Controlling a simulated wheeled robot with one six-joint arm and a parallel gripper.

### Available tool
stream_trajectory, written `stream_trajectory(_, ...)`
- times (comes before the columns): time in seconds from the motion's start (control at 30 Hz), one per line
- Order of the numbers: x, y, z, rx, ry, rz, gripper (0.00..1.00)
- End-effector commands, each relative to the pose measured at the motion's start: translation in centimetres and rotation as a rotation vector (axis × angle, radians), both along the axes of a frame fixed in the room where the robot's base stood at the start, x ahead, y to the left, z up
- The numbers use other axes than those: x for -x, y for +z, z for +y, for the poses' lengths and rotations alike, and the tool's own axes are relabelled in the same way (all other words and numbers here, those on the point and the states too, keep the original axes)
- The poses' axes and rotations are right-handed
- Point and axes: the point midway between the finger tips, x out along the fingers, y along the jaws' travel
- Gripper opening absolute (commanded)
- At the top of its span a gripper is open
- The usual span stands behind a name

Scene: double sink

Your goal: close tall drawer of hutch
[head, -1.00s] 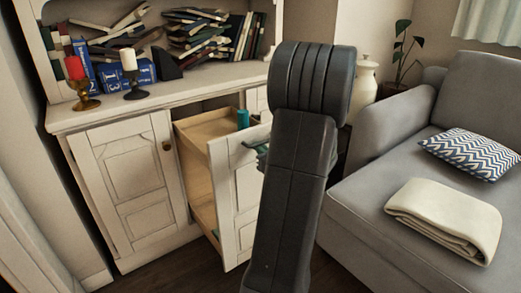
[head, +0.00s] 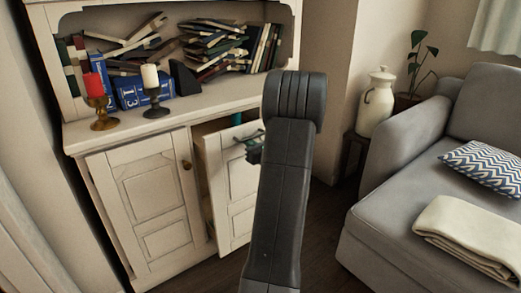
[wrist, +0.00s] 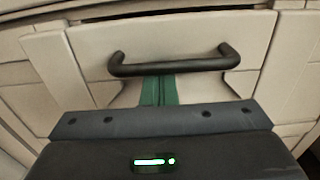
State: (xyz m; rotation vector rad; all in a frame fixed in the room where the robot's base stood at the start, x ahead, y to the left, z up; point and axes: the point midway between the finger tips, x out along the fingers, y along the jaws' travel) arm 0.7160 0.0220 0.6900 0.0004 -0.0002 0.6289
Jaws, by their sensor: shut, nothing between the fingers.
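The hutch (head: 140,119) is cream-white and stands at the left in the head view. Its tall drawer (head: 238,200) is partly pulled out, with a panelled front to the right of a closed-looking cabinet door. In the wrist view the drawer front (wrist: 200,32) fills the upper part, with a dark bar handle (wrist: 175,67) across it. My gripper (wrist: 158,92) is shut and empty, its green fingers just below the handle and close to or against the drawer front; contact is unclear. In the head view my gripper (head: 255,150) is at the front's upper part, and my arm hides the drawer's right side.
Candle holders (head: 102,115) and books (head: 215,45) stand on the hutch. A grey sofa (head: 400,190) with a folded blanket (head: 470,235) is on the right. A white jug (head: 376,105) stands behind it. Dark floor shows between hutch and sofa.

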Motion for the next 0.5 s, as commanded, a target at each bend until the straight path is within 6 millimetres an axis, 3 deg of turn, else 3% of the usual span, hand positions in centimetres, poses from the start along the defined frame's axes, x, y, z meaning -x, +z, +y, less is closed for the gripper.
stream_trajectory(0.2,-4.5,0.1,3.4,0.0,0.003,-0.001,0.0)
stream_trajectory(0.5,-8.4,0.1,6.1,-0.001,0.0,-0.001,0.0)
